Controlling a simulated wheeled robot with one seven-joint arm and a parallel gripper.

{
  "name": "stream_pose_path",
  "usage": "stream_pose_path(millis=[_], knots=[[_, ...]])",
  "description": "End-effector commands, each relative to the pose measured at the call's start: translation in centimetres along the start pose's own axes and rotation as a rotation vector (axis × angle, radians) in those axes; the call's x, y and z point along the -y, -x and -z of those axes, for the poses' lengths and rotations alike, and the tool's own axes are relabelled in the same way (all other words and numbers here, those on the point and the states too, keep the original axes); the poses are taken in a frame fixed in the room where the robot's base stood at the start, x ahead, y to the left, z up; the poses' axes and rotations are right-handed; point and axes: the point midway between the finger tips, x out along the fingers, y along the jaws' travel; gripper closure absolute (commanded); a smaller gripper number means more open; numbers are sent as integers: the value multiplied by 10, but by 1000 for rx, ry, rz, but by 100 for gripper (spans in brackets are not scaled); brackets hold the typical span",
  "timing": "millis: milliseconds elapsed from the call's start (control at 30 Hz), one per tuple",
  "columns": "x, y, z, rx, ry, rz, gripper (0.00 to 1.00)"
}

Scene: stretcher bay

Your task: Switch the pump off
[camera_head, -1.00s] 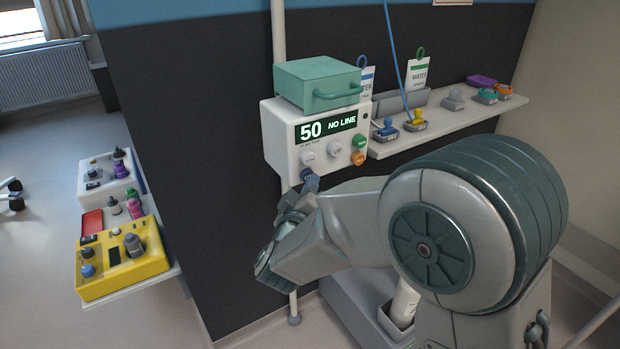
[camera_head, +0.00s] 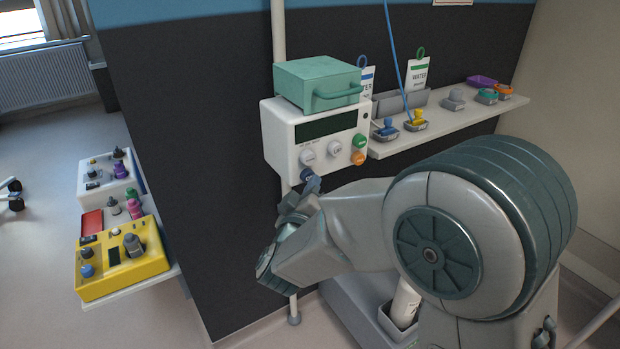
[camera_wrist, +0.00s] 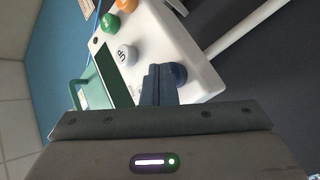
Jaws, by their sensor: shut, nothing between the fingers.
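The white pump (camera_head: 280,137) is mounted on a pole against the dark wall, and its display (camera_head: 330,124) is dark and blank. Its front has two white knobs, a green button (camera_head: 359,141), an orange button (camera_head: 358,158) and a dark blue knob (camera_head: 306,175) at the lower edge. In the wrist view, the blue knob (camera_wrist: 179,74) is right at my fingertips. My gripper (camera_head: 313,184) is shut with nothing held, its tips at or very near the blue knob; I cannot tell whether they touch. The wrist view also shows my gripper (camera_wrist: 160,72).
A green box (camera_head: 318,82) sits on the pump. A yellow device (camera_head: 122,270) stands on a low shelf at left. Floor at far left is mostly clear.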

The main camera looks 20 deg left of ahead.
Motion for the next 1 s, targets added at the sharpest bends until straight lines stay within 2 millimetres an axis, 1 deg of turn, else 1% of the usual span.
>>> stream_pose_path(millis=[600,1000], knots=[[-28,39,-29,0,0,0,100],[-30,41,-30,0,0,0,100]])
